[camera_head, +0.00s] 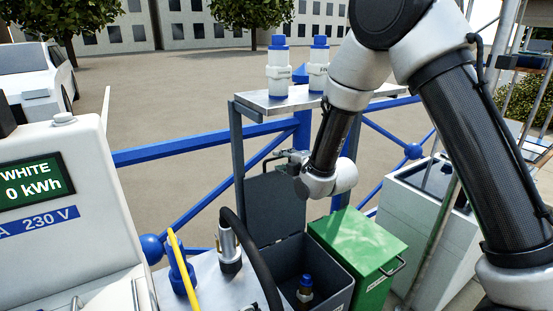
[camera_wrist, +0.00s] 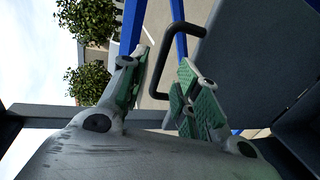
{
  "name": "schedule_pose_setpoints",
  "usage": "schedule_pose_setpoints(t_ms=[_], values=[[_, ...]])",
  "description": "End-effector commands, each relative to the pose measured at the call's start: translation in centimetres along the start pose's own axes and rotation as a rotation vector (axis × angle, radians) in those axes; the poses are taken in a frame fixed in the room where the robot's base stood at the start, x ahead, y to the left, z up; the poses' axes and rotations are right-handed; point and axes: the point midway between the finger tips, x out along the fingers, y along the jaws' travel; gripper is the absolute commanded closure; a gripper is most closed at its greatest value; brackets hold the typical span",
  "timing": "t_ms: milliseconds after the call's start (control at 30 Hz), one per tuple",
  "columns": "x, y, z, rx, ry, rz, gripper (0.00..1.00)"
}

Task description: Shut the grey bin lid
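The grey bin (camera_head: 336,282) stands low in the middle of the head view. Its grey lid (camera_head: 275,208) is open and stands roughly upright at the bin's back edge. The lid also fills the right of the wrist view (camera_wrist: 260,60), with a dark bar handle (camera_wrist: 164,58) on it. My gripper (camera_head: 284,160) is at the lid's top edge. In the wrist view its green-padded fingers (camera_wrist: 165,82) are apart, and the handle's bar shows between them in the picture. I cannot tell whether they touch it.
A green bin (camera_head: 360,245) with a shut lid stands right beside the grey bin. A bottle with a blue cap (camera_head: 305,288) is inside the grey bin. A shelf with two white bottles (camera_head: 279,68) stands behind. A black hose (camera_head: 262,255) arches in front at left, near blue rails.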

Motion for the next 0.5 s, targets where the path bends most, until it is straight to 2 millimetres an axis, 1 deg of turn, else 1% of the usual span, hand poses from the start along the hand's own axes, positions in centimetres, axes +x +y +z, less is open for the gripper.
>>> schedule_pose_setpoints(t_ms=[33, 100, 200, 333, 500], values=[[0.9, -0.1, 0.0, 0.0, 0.0, -0.001, 0.68], [2.1, -0.1, 0.0, 0.001, 0.0, 0.0, 0.68], [3.5, -0.1, 0.0, 0.002, 0.0, -0.002, 0.68], [4.5, -0.1, 0.0, 0.002, 0.0, -0.002, 0.68], [4.7, -0.1, 0.0, 0.002, 0.0, -0.003, 0.68]])
